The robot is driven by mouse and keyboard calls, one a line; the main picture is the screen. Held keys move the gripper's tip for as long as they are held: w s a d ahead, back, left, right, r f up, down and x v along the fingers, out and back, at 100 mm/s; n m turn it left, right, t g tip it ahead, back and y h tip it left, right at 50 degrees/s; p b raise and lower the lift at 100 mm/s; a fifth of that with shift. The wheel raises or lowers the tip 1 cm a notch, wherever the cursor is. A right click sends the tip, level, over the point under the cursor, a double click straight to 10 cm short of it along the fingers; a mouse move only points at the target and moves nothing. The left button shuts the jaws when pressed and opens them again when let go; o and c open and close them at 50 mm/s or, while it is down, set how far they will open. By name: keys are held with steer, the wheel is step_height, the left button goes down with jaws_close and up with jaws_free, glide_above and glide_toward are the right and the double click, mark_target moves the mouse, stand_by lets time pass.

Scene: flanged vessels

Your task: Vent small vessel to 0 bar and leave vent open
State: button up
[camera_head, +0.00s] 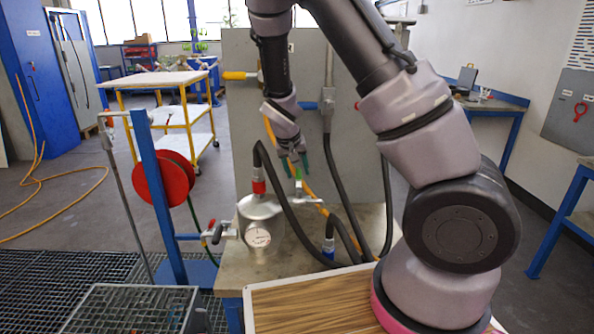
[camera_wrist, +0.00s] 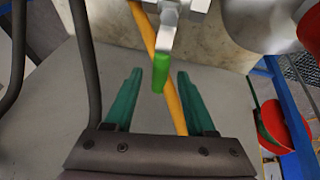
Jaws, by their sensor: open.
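The small vessel (camera_head: 262,212) is a silvery metal body on the bench, with a round white gauge (camera_head: 258,237) on its front; I cannot read the needle. A green-tipped lever (camera_head: 297,172) stands up just right of the vessel; I cannot tell which line it belongs to. My gripper (camera_head: 294,165) points down above it, with its teal fingers apart. In the wrist view the green lever tip (camera_wrist: 160,72) appears between the two open fingers (camera_wrist: 159,78), with a gap on both sides. I cannot tell how deep it sits between them.
Black hoses (camera_head: 290,205) arch around the vessel, and a yellow-orange hose (camera_wrist: 186,108) passes behind the fingers. A blue post with a red reel (camera_head: 160,180) stands at left. A grey panel (camera_head: 350,140) with blue- and yellow-handled valves rises behind. A wood-topped surface (camera_head: 310,302) lies in front.

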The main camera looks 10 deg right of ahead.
jaws_close()
stand_by(1.4)
